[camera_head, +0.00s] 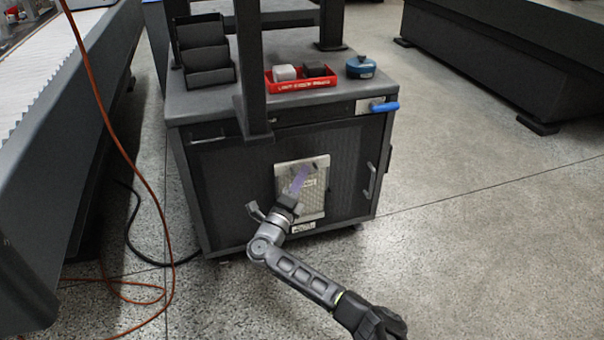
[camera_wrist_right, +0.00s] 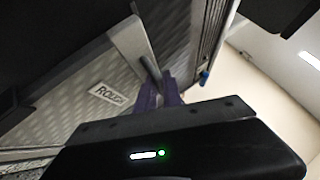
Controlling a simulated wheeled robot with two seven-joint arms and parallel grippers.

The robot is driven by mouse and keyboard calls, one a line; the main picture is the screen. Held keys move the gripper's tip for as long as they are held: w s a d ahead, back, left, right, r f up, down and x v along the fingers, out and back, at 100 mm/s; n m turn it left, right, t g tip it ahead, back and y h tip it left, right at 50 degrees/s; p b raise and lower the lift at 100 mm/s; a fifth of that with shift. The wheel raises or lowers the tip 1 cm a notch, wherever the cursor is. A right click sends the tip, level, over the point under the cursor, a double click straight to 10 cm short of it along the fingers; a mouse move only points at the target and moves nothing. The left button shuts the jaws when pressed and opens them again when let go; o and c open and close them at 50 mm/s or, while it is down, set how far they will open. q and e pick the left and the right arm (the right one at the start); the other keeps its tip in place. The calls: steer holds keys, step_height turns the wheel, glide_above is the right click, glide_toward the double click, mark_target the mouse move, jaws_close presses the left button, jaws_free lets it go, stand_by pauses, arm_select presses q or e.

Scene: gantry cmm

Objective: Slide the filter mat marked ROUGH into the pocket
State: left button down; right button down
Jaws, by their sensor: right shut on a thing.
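The filter mat (camera_head: 315,203) is a pale, flat panel upright at the front of the dark cabinet in the head view. In the right wrist view the mat (camera_wrist_right: 72,112) carries a white label reading ROUGH. My right gripper (camera_head: 303,172) reaches up in front of the mat and is shut on it; its purple fingers (camera_wrist_right: 158,86) meet the mat near a dark bar in the wrist view. I cannot make out the pocket's edges behind the mat, nor whether the mat sits in it. My left gripper is not in view.
The cabinet (camera_head: 235,185) bears a red tray (camera_head: 300,84) with two blocks, a blue round object (camera_head: 361,68) and a dark stepped holder (camera_head: 207,62). A blue handle (camera_head: 384,107) sticks out at its upper right. An orange cable (camera_head: 128,165) hangs left. Floor to the right is clear.

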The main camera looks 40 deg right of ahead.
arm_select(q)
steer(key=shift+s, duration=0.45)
arm_select(e)
steer(key=c, duration=1.4)
jaws_free()
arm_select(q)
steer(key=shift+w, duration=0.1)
arm_select(e)
steer(key=shift+f, duration=0.1)
